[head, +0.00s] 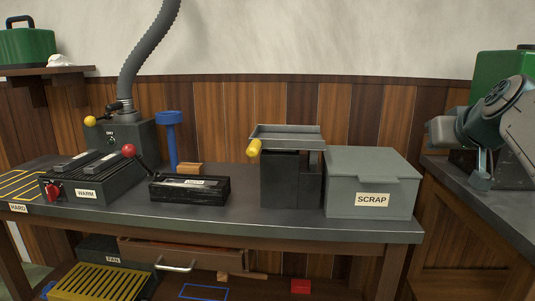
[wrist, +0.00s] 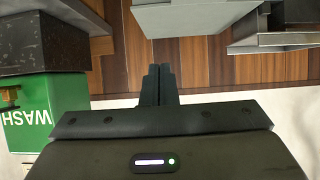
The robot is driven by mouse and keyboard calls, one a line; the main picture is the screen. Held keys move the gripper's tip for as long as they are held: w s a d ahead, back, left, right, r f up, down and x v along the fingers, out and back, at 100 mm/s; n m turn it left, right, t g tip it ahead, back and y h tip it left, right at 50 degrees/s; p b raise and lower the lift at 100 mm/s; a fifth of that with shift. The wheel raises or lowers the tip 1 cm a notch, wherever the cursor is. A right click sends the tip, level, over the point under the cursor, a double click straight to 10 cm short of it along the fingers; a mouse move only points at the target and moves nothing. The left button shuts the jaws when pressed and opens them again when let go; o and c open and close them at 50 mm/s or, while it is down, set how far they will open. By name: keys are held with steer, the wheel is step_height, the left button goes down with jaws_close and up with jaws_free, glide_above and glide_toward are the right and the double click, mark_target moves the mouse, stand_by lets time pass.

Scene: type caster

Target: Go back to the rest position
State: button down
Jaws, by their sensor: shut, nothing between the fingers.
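My gripper (head: 480,183) hangs at the right of the head view, above the right-hand counter and to the right of the grey SCRAP box. In the wrist view its two dark fingers (wrist: 159,82) are together with nothing between them. The fingers point toward the wood-panelled wall and touch no object that I can see. My arm hides part of the green box behind it.
The SCRAP box (head: 372,183) stands at the bench's right end. Beside it is a dark stand with a metal tray (head: 286,136) and yellow knob. A red-knobbed lever unit (head: 188,188) is further left. A green WASH box (wrist: 45,112) shows in the wrist view.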

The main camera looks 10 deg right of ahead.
steer(key=s+a+f+n+g+y+p, duration=0.1)
steer(key=s+a+g+y+p, duration=0.2)
steer(key=a+p, duration=0.8)
steer(key=s+a+n+g+y+p, duration=0.1)
steer(key=s+a+g+p, duration=0.25)
steer(key=a+p, duration=0.7)
steer(key=s+a+f+g+h+p, duration=0.1)
steer(key=s+a+g+p, duration=0.1)
steer(key=s+a+p, duration=0.3)
steer(key=s+p, duration=0.1)
steer(key=s, duration=0.2)
steer(key=shift+s+f+p, duration=0.2)
steer(key=shift+f+p, duration=0.15)
